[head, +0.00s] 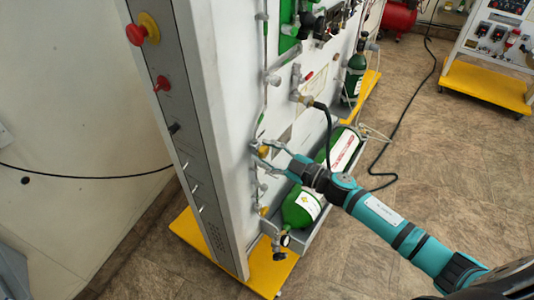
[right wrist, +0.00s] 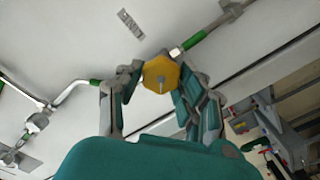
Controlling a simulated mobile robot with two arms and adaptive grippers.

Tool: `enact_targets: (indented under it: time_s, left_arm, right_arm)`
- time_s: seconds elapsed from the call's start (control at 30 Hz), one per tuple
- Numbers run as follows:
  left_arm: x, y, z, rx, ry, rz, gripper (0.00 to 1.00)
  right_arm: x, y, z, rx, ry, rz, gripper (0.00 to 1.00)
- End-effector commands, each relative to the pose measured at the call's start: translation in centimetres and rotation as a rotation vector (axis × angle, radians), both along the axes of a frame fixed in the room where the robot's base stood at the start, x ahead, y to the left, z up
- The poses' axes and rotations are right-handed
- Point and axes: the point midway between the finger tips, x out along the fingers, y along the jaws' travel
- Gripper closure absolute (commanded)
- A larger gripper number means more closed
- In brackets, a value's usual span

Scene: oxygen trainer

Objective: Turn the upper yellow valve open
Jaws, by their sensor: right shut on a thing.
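The upper yellow valve (right wrist: 161,73) is a yellow knob with a small metal stem at its centre, on a pipe on the white panel. In the right wrist view my right gripper (right wrist: 158,85) has one finger on each side of the knob and is shut on it. In the head view the knob (head: 264,150) is small and partly covered by my right gripper (head: 266,152), which reaches in from the right. Another small yellow spot (head: 264,211) shows lower on the panel, too small to make out. My left gripper is not in view.
A black hose (head: 328,135) hangs close to the gripper. The panel's grey side (head: 185,110) carries red knobs and switches. The tiled floor at the right (head: 450,150) is mostly clear.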

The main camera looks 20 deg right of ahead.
Motion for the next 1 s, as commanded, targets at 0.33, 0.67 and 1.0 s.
enact_targets:
  time_s: [0.33, 0.67, 1.0]
  left_arm:
    - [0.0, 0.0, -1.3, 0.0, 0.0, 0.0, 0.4]
    - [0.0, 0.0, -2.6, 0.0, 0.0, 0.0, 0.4]
    - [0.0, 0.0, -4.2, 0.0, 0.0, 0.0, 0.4]
  right_arm:
    - [-0.1, 0.1, -0.3, -0.261, -0.203, 0.0, 0.95]
    - [-0.1, 0.1, -0.4, -0.509, -0.398, 0.001, 0.95]
    - [-0.1, 0.2, -0.6, -0.764, -0.598, 0.002, 0.95]
